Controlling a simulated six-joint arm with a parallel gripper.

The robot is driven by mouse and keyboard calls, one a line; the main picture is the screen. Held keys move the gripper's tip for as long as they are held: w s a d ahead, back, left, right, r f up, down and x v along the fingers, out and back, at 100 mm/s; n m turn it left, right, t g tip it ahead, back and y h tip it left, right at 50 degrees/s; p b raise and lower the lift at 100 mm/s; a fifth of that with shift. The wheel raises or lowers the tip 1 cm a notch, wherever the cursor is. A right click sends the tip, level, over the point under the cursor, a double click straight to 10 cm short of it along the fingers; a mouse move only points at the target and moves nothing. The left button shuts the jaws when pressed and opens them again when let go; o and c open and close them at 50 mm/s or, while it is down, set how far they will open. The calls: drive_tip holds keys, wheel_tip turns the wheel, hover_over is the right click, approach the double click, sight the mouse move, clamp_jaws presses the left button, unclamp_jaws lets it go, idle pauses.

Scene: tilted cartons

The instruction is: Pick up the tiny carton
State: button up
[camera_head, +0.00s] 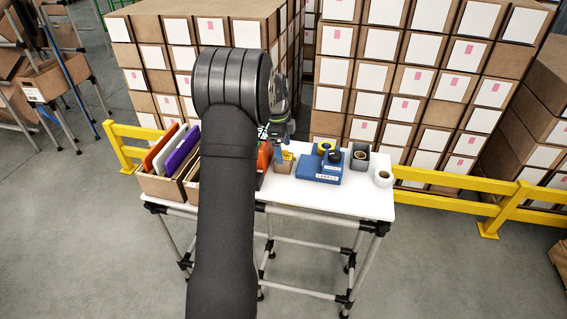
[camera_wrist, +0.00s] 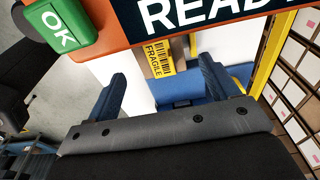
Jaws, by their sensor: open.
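In the wrist view, a small brown carton with a yellow FRAGILE label (camera_wrist: 158,58) shows beyond my fingertips, between the two fingers. Its upper part is cut off by an orange-edged panel in front of it. My gripper (camera_wrist: 162,72) is open, with nothing between its fingers. In the head view my arm hides much of my gripper (camera_head: 281,132), which is above the back of the white table.
The panel reads READY (camera_wrist: 205,10) and has a green OK block (camera_wrist: 60,27). A yellow rail (camera_head: 455,182) and stacked boxes stand behind.

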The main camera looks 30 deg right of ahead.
sight(285, 168)
wheel_tip(285, 168, down, 5)
drive_tip(key=shift+d+r, duration=0.1)
drive_tip(key=shift+r, duration=0.05)
drive_tip(key=c, duration=1)
drive_tip(key=shift+r, duration=0.2)
